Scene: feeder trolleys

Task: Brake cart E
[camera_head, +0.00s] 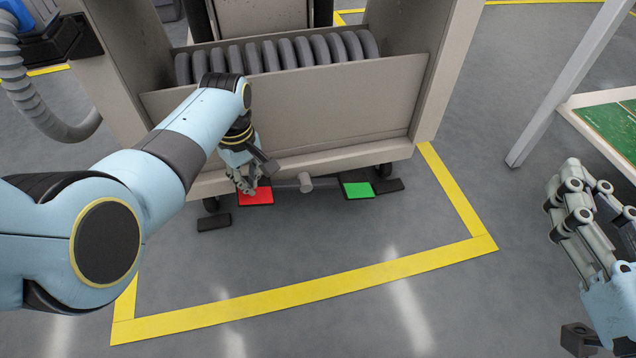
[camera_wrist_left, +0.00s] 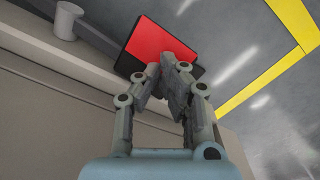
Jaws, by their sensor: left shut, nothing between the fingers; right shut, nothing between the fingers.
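The cart (camera_head: 290,110) is a beige feeder trolley with a row of grey reels, standing inside a yellow floor outline. A red pedal (camera_head: 256,197) and a green pedal (camera_head: 358,190) stick out low at its front edge. My left gripper (camera_head: 247,188) is shut and empty, with its fingertips at the red pedal. In the left wrist view the fingertips (camera_wrist_left: 168,62) overlap the near edge of the red pedal (camera_wrist_left: 160,42); I cannot tell whether they press on it. My right gripper (camera_head: 568,190) is shut and empty, away from the cart at the right. No letter on the cart is readable.
Yellow tape (camera_head: 310,292) marks the floor around the cart. A light table frame (camera_head: 560,95) with a green board (camera_head: 612,125) stands at the right. A grey hose (camera_head: 45,110) hangs at the left. The floor in front of the cart is clear.

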